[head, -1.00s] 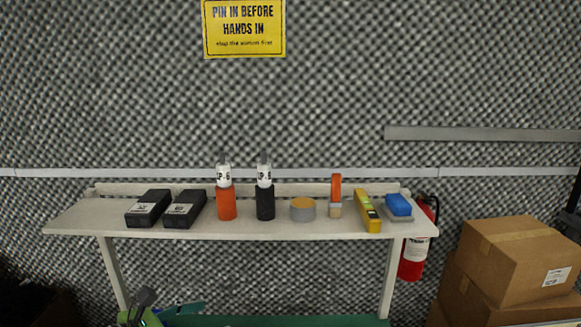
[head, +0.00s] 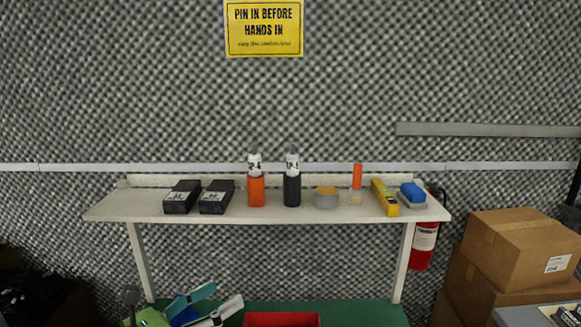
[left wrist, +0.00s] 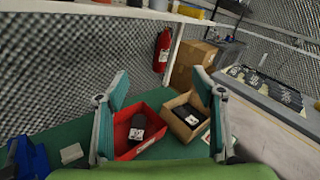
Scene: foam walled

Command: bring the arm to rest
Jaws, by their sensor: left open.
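My left gripper (head: 222,297) shows at the bottom left of the head view, below the shelf, with its teal fingers spread apart. In the left wrist view the same gripper (left wrist: 160,82) is open, with a teal finger on each side and nothing held between them. Beyond the fingers, a red bin (left wrist: 152,104) holds a dark object with a white label. My right gripper is in neither view.
A white shelf (head: 108,208) carries black boxes, two bottles, a tape roll and small tools. A fire extinguisher (head: 423,246) hangs by its right end. Cardboard boxes (head: 520,248) stand at right. An open cardboard box (left wrist: 172,104) sits beside the red bin.

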